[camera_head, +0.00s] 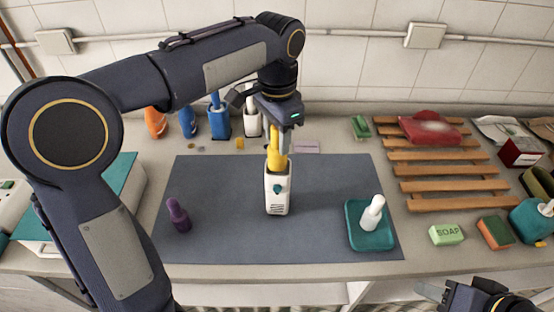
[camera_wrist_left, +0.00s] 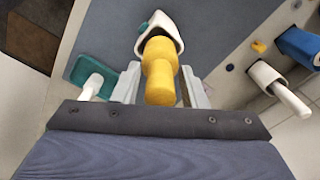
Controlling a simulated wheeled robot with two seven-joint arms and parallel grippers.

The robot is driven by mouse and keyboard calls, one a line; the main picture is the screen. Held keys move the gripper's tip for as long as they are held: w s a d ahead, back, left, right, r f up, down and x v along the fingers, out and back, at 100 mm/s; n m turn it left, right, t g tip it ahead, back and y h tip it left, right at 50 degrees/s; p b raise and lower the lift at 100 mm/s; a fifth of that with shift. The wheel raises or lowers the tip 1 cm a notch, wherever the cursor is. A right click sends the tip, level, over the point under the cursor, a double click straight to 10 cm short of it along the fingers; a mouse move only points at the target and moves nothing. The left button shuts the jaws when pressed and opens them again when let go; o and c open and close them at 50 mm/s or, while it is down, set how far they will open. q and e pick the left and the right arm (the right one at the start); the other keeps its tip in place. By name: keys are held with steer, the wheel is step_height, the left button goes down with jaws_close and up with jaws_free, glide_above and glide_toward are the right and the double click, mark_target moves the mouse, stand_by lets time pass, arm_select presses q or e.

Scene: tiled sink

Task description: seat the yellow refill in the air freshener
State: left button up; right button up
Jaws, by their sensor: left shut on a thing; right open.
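The white air freshener (camera_head: 277,196) with a teal button stands upright on the dark grey mat (camera_head: 220,235), near its middle. My left gripper (camera_head: 279,145) is above it, shut on the yellow refill (camera_head: 274,153). The refill is upright, with its lower end at the freshener's open top; I cannot tell how deep it reaches. In the left wrist view the refill (camera_wrist_left: 160,75) lies between the left gripper's fingers (camera_wrist_left: 158,88), and its far end overlaps the opening of the freshener (camera_wrist_left: 172,25). My right gripper (camera_head: 440,293) is open and empty at the bottom right edge.
A purple bottle (camera_head: 178,215) stands on the mat at left. A white bottle (camera_head: 373,212) stands in a teal tray (camera_head: 369,243) at right. A wooden rack (camera_head: 440,187) with a red cloth, soap (camera_head: 446,235) and a sponge (camera_head: 494,232) lie further right. Several brush holders stand behind the mat.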

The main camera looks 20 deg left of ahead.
mark_target(278, 156)
arm_select(q)
steer(key=shift+d+f, duration=0.15)
steer(key=shift+f, duration=2.75)
steer(key=o, duration=1)
